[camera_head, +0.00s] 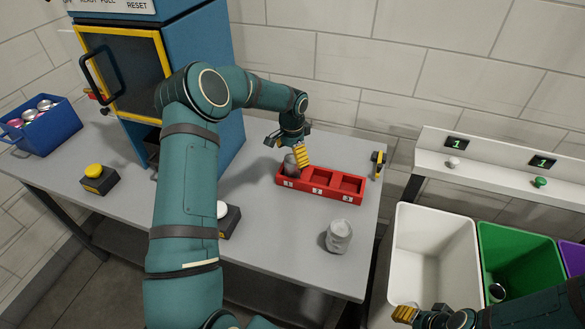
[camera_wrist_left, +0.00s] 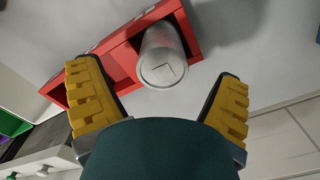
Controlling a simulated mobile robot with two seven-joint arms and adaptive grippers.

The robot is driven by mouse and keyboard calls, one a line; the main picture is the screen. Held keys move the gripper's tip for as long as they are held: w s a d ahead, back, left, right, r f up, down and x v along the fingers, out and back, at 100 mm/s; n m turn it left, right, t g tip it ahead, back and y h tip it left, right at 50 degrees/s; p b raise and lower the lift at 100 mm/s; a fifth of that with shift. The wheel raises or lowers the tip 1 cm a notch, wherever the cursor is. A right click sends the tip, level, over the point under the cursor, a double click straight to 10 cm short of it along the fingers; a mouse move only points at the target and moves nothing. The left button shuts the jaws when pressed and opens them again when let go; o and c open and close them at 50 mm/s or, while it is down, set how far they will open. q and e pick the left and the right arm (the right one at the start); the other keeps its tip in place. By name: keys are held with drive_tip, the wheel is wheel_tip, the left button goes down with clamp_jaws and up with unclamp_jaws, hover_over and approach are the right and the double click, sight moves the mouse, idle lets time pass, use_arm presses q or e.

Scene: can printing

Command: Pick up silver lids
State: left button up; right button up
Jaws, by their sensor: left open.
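A red three-compartment tray (camera_head: 345,198) sits on the grey table. A silver cylindrical piece (camera_head: 291,165), perhaps a stack of lids, stands in its left compartment. In the left wrist view this piece (camera_wrist_left: 165,57) shows a round end with a small angular mark, rising out of the red tray (camera_wrist_left: 120,55). My left gripper (camera_head: 290,153) is just above and behind that compartment, open; its yellow fingers are spread wide to either side of the piece in the wrist view. My right gripper (camera_head: 405,314) is at the bottom right edge, only partly visible.
A silver can (camera_head: 338,237) stands near the table's front right. A blue machine (camera_head: 195,60), a blue bin of cans (camera_head: 45,128) and yellow (camera_head: 95,172) and white (camera_head: 223,210) buttons are left of the tray. White (camera_head: 430,225) and green (camera_head: 520,245) bins stand right.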

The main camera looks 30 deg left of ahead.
use_arm(q)
wheel_tip(320, 180, down, 4)
drive_tip(key=shift+a+f, duration=0.15)
drive_tip(key=shift+f, duration=0.1)
drive_tip(key=c, duration=1.3)
drive_tip(key=shift+r, duration=0.15)
